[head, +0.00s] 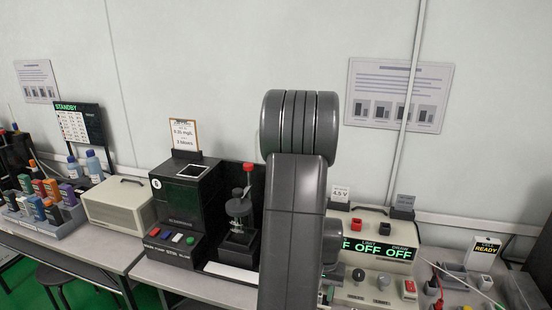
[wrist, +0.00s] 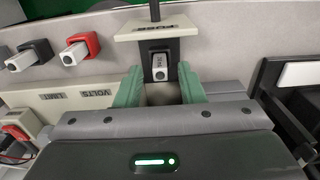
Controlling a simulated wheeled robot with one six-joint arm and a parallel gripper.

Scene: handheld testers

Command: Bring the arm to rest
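My arm (head: 296,190) rises upright in the middle of the head view, and my gripper is hidden behind it there. In the wrist view my gripper (wrist: 160,78) shows two green fingers standing apart with a gap between them. I see nothing held between them. Just past the fingertips is a dark fuse holder (wrist: 160,50) under a plate marked FUSE (wrist: 168,27), with a small white-and-grey piece (wrist: 161,72) in it. I cannot tell whether the fingers touch the holder.
A beige power unit (head: 375,257) with green OFF displays stands right of my arm. A black tester (head: 186,207) and a press-like stand (head: 240,210) with a red knob are to its left.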

